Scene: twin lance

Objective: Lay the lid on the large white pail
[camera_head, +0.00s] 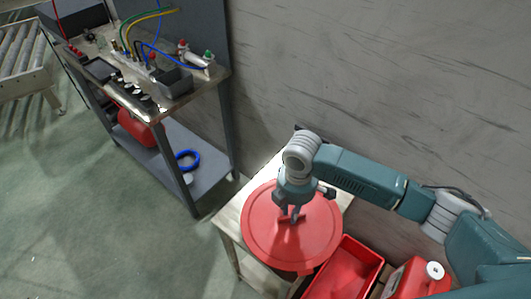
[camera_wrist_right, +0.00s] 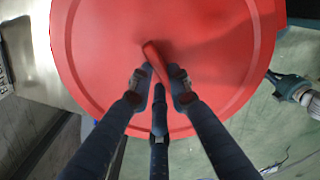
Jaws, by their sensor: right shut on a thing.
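The lid (camera_head: 315,249) is a large round red disc with a raised rim and a bar handle in its middle. It is over a small light table (camera_head: 229,222), and I cannot tell whether it touches what is below. My right gripper (camera_head: 291,216) is over the lid's middle, shut on the handle. In the right wrist view the lid (camera_wrist_right: 100,60) fills the upper part, with the fingers of the right gripper (camera_wrist_right: 158,80) on both sides of the red handle. No white pail shows; the lid hides what is beneath. My left gripper is not in view.
A red open bin (camera_head: 345,270) and a red canister with a white cap (camera_head: 415,280) stand right of the lid. A wall rises behind. A workbench (camera_head: 150,95) with hoses and tools stands at the upper left. The green floor at lower left is clear.

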